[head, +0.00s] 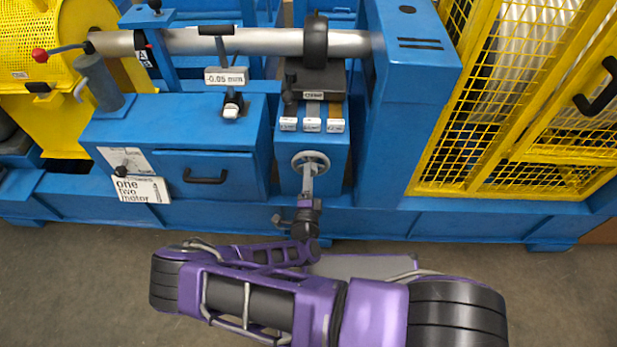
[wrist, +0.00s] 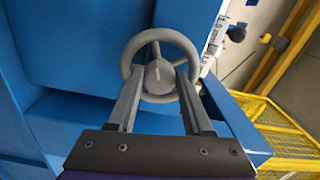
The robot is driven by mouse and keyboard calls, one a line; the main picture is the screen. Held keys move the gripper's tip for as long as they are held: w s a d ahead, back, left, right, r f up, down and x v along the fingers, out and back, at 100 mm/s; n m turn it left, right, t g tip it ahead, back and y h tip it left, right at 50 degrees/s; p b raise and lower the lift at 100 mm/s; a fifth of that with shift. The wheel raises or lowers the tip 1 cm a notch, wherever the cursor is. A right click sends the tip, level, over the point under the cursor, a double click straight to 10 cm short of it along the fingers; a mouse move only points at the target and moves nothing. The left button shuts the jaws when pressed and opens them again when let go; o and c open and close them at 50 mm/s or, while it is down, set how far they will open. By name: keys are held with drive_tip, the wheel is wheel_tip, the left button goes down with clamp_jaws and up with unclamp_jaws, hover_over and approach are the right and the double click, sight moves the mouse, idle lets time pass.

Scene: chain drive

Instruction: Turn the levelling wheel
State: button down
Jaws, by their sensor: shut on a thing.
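The levelling wheel (head: 311,162) is a small grey handwheel on the front of a blue block in the middle of the head view. It also fills the upper middle of the wrist view (wrist: 161,42), with its rim, hub and spokes showing. My gripper (head: 308,172) reaches up to the wheel from below. In the wrist view the two grey fingers of my gripper (wrist: 160,78) lie either side of the hub, inside or over the lower rim. My gripper is shut on the wheel. The exact contact points at the fingertips are hard to see.
Above the wheel are small labelled blocks (head: 312,125) and a horizontal shaft (head: 260,42) with a black disc. A blue drawer box (head: 190,165) stands left. A yellow mesh guard (head: 520,110) stands right. A display reading -0.05 mm (head: 226,77) hangs near the shaft. Grey floor lies in front.

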drive_tip(key=shift+f+n, duration=0.1)
drive_tip(key=shift+n, duration=1.2)
drive_tip(key=shift+n, duration=0.3)
drive_tip(key=shift+c, duration=1.5)
unclamp_jaws()
drive_tip(key=shift+s, duration=0.1)
drive_tip(key=s, duration=1.7)
drive_tip(key=shift+s+a+p, duration=0.2)
drive_tip(key=shift+a+p, duration=0.05)
drive_tip(key=shift+p, duration=0.1)
